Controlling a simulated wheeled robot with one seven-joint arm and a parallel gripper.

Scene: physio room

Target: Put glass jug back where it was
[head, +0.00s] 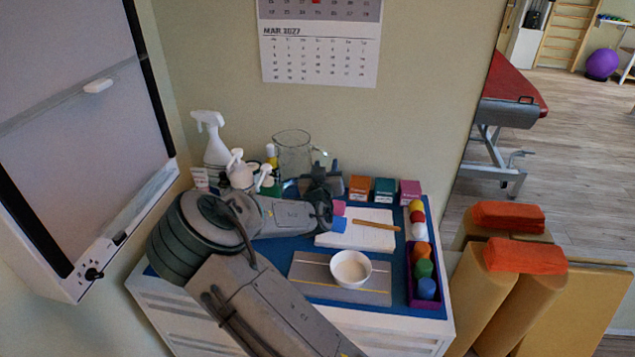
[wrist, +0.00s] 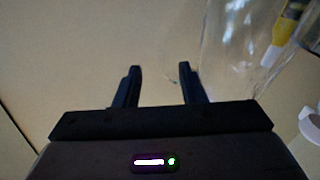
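The clear glass jug (head: 292,146) stands upright at the back of the blue-topped cabinet, near the wall. My gripper (head: 322,178) is at the back of the cabinet top, close to the jug and partly in front of its lower part. In the wrist view my gripper (wrist: 161,72) has its two fingers apart, with only plain wall between them. The glass jug (wrist: 238,45) shows there just right of the right finger, outside the grip. I cannot tell whether finger and glass touch. The jug's base is hidden in the head view.
White spray and pump bottles (head: 217,145) crowd the cabinet's back left. Small boxes (head: 384,188) stand right of my gripper. A white bowl (head: 350,269) sits on a grey mat (head: 309,273) in front. A purple tray (head: 411,277) of coloured pieces lines the right edge.

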